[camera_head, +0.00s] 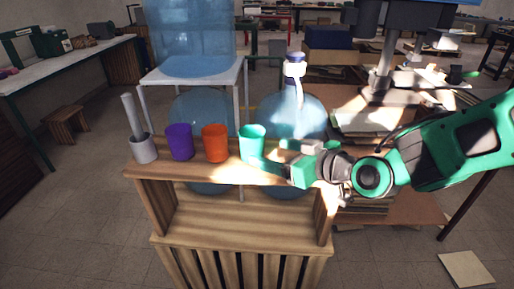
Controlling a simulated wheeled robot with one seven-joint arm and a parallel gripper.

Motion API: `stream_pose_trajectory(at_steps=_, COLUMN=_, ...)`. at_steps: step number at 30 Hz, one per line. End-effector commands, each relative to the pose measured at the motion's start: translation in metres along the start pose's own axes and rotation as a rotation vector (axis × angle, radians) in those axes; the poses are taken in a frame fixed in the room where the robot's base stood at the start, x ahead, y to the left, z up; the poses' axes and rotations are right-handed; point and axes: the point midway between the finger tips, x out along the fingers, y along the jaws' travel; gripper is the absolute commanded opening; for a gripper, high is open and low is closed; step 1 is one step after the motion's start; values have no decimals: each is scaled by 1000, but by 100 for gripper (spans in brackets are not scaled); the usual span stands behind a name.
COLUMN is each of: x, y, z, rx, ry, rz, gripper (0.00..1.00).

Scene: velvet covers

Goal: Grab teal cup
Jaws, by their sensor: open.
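The teal cup (252,143) stands upright on the top shelf of a wooden stand, at the right end of a row of cups. My gripper (277,162) comes in from the right, its fingers close to the right side of the teal cup. The gripper is open. Its fingers are small and brightly lit, and I cannot tell whether they touch the cup or reach around it.
An orange cup (215,143) stands just left of the teal cup, then a purple cup (180,142) and a grey mortar with pestle (143,147). The wooden stand (240,241) has a lower shelf.

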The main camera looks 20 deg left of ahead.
Motion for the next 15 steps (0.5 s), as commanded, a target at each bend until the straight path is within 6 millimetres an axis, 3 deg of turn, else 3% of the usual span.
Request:
stream_pose_trajectory(at_steps=6, x=31, y=0, z=1, rx=0, ry=-2, rz=-1, gripper=73)
stream_pose_trajectory(at_steps=15, x=53, y=1, z=1, rx=0, ry=-3, rz=-1, gripper=73)
